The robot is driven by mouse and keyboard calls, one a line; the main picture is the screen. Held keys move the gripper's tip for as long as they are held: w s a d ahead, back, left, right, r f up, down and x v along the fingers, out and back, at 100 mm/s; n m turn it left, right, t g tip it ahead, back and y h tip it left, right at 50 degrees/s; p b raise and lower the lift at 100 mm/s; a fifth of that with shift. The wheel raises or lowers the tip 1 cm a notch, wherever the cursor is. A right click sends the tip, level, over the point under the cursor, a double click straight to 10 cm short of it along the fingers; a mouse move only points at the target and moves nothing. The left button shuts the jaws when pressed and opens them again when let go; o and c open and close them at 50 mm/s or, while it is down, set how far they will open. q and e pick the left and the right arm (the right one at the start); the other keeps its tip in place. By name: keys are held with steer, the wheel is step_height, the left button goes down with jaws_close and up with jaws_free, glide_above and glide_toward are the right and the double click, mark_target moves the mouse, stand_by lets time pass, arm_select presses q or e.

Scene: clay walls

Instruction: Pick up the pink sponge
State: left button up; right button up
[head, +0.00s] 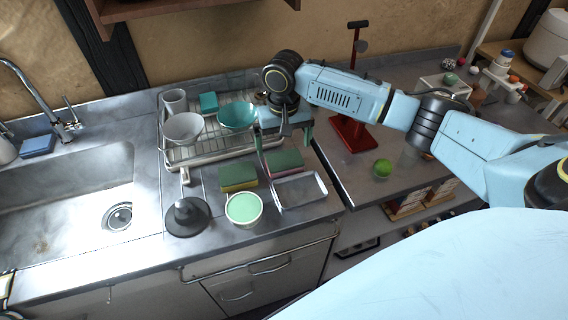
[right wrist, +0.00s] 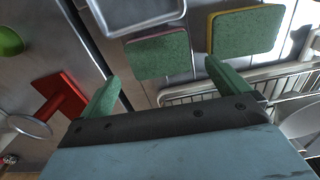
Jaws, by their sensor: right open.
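The pink sponge (head: 285,161) lies on the counter with its green scouring side up and a thin pink edge showing. It also shows in the right wrist view (right wrist: 160,56), ahead of and between my fingers. My right gripper (head: 285,140) is open and empty, with its green fingertips spread above and just behind the sponge. In the right wrist view, the gripper (right wrist: 158,78) shows its two fingers well apart, with the sponge not between the pads. My left gripper is not in view.
A yellow sponge with a green top (head: 238,179) lies just left. A metal tray (head: 300,191) and a green-filled bowl (head: 243,209) sit in front. The dish rack (head: 180,152) stands behind left, a red stand (head: 352,134) to the right. A green lime (head: 382,168) lies further right.

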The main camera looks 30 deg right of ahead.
mark_target(285, 159)
steer(key=shift+w+f, duration=0.1)
steer(key=shift+f, duration=0.55)
step_height(285, 159, down, 5)
steer(key=shift+d+r+b, duration=0.15)
steer(key=shift+r+b, duration=0.05)
steer(key=shift+b, duration=0.45)
steer(key=shift+f, duration=0.2)
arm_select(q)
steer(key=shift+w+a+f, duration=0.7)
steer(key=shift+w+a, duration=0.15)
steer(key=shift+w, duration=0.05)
arm_select(e)
steer(key=c, duration=0.8)
